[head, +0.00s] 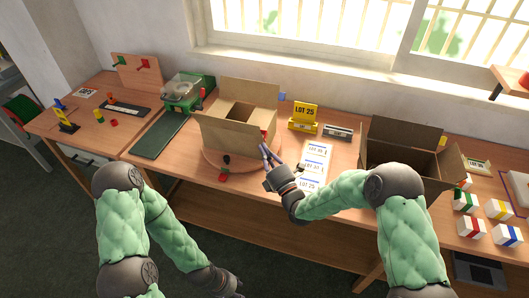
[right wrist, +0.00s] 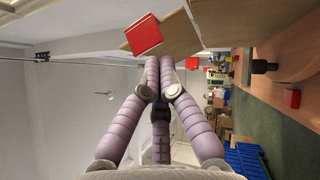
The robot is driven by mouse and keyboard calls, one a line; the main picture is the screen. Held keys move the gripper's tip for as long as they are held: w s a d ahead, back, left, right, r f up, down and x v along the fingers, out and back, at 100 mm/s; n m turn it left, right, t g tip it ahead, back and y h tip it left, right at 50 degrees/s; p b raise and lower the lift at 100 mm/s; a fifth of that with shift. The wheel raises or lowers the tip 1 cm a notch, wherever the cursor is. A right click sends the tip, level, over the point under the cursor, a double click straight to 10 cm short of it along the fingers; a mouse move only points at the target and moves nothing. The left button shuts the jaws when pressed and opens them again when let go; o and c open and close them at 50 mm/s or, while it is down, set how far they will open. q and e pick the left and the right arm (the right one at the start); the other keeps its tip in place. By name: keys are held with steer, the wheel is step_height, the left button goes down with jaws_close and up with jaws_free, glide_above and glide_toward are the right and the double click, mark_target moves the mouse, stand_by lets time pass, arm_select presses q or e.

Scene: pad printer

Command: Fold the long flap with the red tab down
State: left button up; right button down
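The open cardboard box (head: 236,118) stands on a round turntable (head: 212,158). Its flaps stick up or outward, including a tall back flap (head: 248,92) and a wide front flap (head: 226,138). The right wrist view shows a red tab (right wrist: 144,36) on the edge of a cardboard flap (right wrist: 182,38), just beyond my fingertips. My right gripper (head: 266,153) is beside the box's front right corner, fingers together and empty. I cannot tell whether the fingertips touch the cardboard. My left gripper (head: 226,284) hangs low in front of the table, its fingers too dark to read.
A second open box (head: 400,158) stands to the right, with small coloured cartons (head: 470,230) beyond it. Printed label sheets (head: 314,165) and a yellow LOT 25 sign (head: 304,114) lie between the boxes. A green machine (head: 188,92) and dark green mat (head: 160,135) are left.

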arm_select(q)
steer(key=shift+r, duration=0.15)
arm_select(e)
steer(key=shift+r, duration=0.15)
arm_select(q)
steer(key=shift+r+p, duration=0.25)
steer(key=shift+p, duration=0.1)
arm_select(e)
steer(key=shift+r+m, duration=0.15)
steer(key=shift+m, duration=0.25)
